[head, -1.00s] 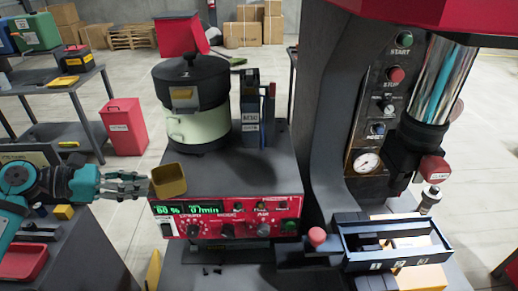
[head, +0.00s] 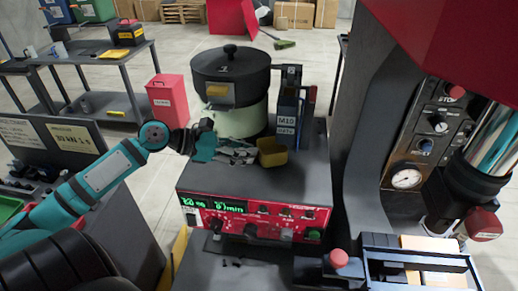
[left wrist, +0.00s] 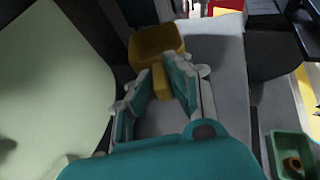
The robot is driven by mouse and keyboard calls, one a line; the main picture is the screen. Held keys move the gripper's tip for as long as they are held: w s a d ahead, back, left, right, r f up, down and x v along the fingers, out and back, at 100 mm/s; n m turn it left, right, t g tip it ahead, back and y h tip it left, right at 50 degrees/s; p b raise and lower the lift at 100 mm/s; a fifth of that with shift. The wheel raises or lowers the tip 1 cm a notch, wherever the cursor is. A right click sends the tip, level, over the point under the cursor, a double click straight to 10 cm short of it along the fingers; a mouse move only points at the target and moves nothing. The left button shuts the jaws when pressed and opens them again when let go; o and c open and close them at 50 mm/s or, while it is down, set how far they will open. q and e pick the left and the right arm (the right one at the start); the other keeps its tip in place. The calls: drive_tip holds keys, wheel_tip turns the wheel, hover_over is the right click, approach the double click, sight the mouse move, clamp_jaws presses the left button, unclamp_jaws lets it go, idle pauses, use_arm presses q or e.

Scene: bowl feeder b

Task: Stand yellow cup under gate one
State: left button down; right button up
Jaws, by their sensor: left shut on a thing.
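The yellow cup (head: 271,153) is upright, at the right front of the bowl feeder (head: 230,90), over the grey top of the red-panelled control box. My left gripper (head: 250,154) is shut on the cup's tab, which shows between the fingers in the left wrist view (left wrist: 160,80). The cup's open mouth faces up there. I cannot tell whether its base touches the box top. No gate clearly marked one is readable. My right gripper is not in view.
A dark blue unit labelled M10 (head: 287,120) stands just behind the cup. The control box (head: 255,218) has knobs and a green display. A black column with a gauge (head: 406,178) rises at the right. Bare box top (head: 305,170) lies right of the cup.

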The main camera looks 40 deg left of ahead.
sight(259, 154)
use_arm(q)
drive_tip(key=shift+w+d+r, duration=0.1)
drive_tip(key=shift+w+d, duration=0.05)
drive_tip(key=shift+w+d+r, duration=0.15)
drive_tip(key=shift+d, duration=0.1)
drive_tip(key=shift+w+d+p, duration=0.6)
drive_tip(key=shift+w+d, duration=0.2)
drive_tip(key=shift+w, duration=0.1)
drive_tip(key=shift+f, duration=0.65)
drive_tip(key=shift+w+f, duration=0.1)
drive_tip(key=shift+f, duration=0.2)
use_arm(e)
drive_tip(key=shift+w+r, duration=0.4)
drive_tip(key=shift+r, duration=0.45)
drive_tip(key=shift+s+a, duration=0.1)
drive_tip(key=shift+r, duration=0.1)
